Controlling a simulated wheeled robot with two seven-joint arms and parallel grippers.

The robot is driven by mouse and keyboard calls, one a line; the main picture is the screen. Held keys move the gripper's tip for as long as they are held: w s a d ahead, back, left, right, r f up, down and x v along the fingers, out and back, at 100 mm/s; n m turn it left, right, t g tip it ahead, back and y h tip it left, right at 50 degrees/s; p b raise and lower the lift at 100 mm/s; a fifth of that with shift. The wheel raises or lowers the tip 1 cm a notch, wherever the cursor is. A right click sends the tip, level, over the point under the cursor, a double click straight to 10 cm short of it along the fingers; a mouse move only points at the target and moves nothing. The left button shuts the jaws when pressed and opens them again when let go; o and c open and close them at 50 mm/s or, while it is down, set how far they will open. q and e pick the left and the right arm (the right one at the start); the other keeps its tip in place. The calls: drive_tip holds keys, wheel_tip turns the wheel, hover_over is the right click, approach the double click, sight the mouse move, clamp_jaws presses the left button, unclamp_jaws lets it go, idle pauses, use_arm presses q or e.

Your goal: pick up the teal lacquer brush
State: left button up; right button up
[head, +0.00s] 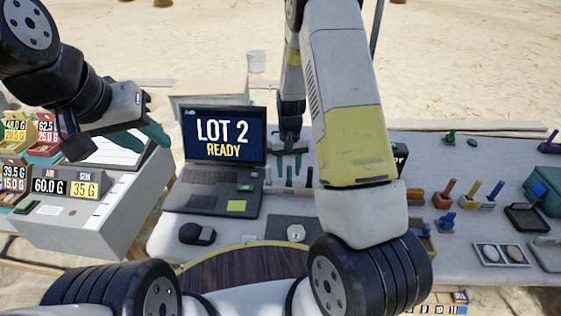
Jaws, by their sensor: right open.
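My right gripper (288,162) points down behind the laptop's right edge, its fingers apart. A slim dark green upright piece (289,176) stands between or just in front of its fingers, and a similar one (309,177) stands to the right. I cannot tell whether either is the teal lacquer brush, as they are small and dark. My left gripper (118,130) is raised at the left, over the grey weighing unit. A teal finger-like part shows at its right side; I cannot tell whether its jaws are open. My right forearm hides part of the table.
A laptop (213,150) reading "LOT 2 READY" stands left of my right gripper. Upright coloured handles, including an orange one (447,188), stand at the right. A teal bin (545,188) sits at the right edge. A grey scale unit (70,215) is at the left.

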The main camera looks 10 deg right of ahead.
sight(289, 179)
drive_tip(key=shift+f, duration=1.45)
clamp_jaws()
